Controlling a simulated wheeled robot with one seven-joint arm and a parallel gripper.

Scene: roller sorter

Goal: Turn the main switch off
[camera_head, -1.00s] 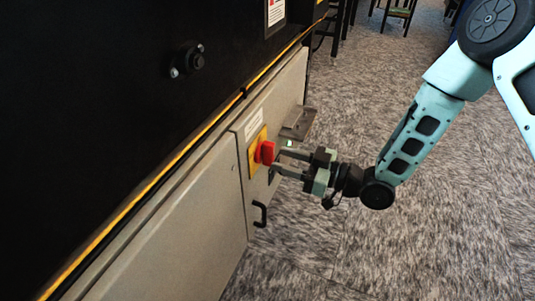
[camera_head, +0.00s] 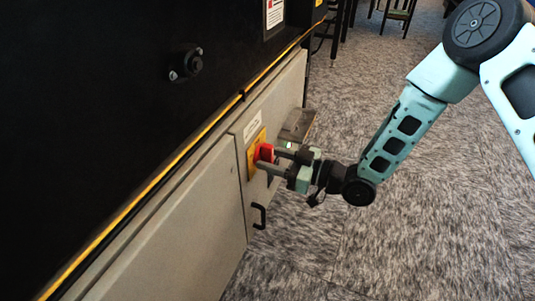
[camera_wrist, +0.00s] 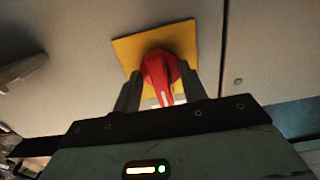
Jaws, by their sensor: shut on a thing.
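The main switch is a red rotary knob (camera_head: 265,153) on a yellow plate (camera_head: 251,161), on the grey cabinet door. My gripper (camera_head: 268,160) reaches it from the right, with one finger on each side of the knob. In the wrist view the red knob (camera_wrist: 160,72) stands in front of the yellow plate (camera_wrist: 126,50), between the two dark fingers (camera_wrist: 160,92), which are shut on it. A pale mark shows on the knob's near end. The fingers hide part of the knob's sides.
A black door handle (camera_head: 259,216) sits below the switch, and a white label (camera_head: 252,128) above it. A grey metal ledge (camera_head: 297,125) juts out behind the gripper. A black panel with a dark round knob (camera_head: 187,64) is at upper left.

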